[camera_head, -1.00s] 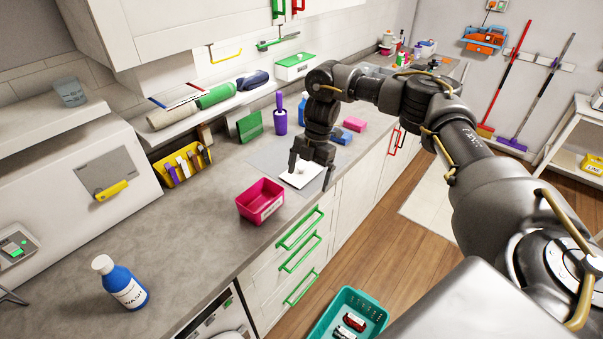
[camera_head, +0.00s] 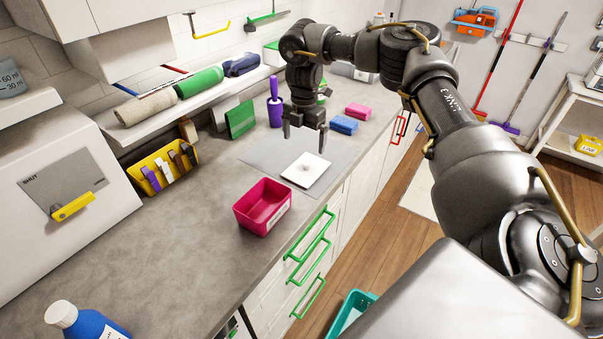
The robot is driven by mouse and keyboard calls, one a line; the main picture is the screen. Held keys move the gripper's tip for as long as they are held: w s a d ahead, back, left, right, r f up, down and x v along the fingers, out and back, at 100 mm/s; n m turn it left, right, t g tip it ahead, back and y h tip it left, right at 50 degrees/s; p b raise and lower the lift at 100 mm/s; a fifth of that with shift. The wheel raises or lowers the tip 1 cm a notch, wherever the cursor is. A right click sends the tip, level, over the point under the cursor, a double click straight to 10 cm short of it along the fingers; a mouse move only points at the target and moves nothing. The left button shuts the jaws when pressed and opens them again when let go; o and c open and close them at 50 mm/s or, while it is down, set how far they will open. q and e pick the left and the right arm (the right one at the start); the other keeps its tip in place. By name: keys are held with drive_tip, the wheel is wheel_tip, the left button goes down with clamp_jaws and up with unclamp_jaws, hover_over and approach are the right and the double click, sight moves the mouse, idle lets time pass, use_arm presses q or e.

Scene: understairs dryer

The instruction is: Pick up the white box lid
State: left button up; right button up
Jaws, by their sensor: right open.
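The white box lid (camera_head: 306,170) lies flat on a grey mat (camera_head: 262,151) on the counter, with a small knob on its top. My right gripper (camera_head: 304,143) points down above the lid, toward its far side. Its two fingers are spread apart with nothing between them. It looks clear of the lid, though the exact height is hard to judge. My left gripper is not in view.
A pink bin (camera_head: 262,207) stands just left of the lid. Behind are a purple-handled brush (camera_head: 274,103), a green card (camera_head: 240,119), a blue sponge (camera_head: 344,125) and a pink sponge (camera_head: 358,111). A blue bottle (camera_head: 88,324) is at lower left. The counter's middle is clear.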

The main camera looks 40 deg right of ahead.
sight(304, 165)
drive_tip(key=f, duration=0.6)
drive_tip(key=shift+w+d+b, duration=0.1)
drive_tip(key=shift+w+b, duration=0.1)
drive_tip(key=shift+b, duration=0.1)
drive_tip(key=shift+w+f, duration=0.1)
drive_tip(key=shift+f, duration=0.15)
drive_tip(key=shift+s+f+p, duration=0.2)
drive_tip(key=shift+f+p, duration=0.1)
drive_tip(key=shift+p, duration=0.2)
wheel_tip(304, 165, down, 4)
drive_tip(key=shift+r+p, duration=0.1)
drive_tip(key=shift+p, duration=0.55)
drive_tip(key=shift+f, duration=0.35)
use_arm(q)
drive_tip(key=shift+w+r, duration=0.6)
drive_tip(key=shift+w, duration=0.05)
use_arm(e)
drive_tip(key=shift+c, duration=0.3)
